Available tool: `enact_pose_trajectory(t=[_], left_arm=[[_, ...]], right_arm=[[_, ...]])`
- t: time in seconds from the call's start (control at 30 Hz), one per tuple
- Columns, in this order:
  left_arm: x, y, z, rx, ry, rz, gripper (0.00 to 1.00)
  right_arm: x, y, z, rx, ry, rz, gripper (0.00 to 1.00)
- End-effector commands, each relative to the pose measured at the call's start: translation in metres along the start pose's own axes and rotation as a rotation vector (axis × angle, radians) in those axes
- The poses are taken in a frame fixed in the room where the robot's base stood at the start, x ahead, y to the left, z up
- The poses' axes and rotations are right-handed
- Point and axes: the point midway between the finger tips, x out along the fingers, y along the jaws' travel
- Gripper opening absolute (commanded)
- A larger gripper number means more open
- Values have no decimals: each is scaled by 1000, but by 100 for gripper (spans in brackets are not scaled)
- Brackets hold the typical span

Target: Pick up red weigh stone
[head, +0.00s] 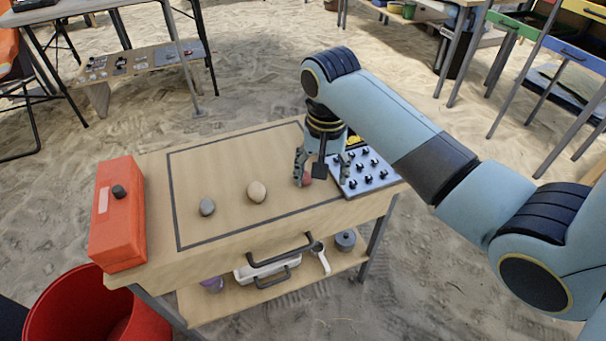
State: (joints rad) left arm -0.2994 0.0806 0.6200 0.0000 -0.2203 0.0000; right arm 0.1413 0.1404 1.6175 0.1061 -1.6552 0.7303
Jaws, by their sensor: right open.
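The red weigh stone (307,179) stands on the table top (225,181) near its front right part, just left of a grey plate with black knobs. It is mostly hidden behind my right gripper. My right gripper (315,174) points down over the stone, its fingers open around or just in front of it; I cannot tell whether they touch it. My left gripper is not in view.
A beige stone (256,191) and a grey stone (207,206) lie inside the dark outlined area. The knobbed plate (362,173) is close on the right. An orange-red box (119,220) stands at the left end. A red bin (60,311) is on the sand below.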

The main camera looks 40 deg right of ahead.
Motion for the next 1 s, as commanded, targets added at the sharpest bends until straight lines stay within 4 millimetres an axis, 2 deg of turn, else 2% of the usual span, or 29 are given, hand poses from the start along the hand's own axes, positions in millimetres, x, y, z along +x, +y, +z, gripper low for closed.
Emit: enact_pose_trajectory(t=[0.03,0.2,0.33,0.53,0.77,1.0], left_arm=[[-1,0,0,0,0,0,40],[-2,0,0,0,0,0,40],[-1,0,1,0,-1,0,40],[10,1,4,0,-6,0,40],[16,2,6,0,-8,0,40],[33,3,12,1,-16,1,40]], right_arm=[[-8,-9,-13,50,-8,1,66],[-31,-31,-43,214,-47,16,66],[-36,-39,-54,285,-66,26,66],[-2,-39,-52,296,-71,29,66],[19,-39,-51,295,-68,26,66],[57,-41,-51,294,-69,29,66]])
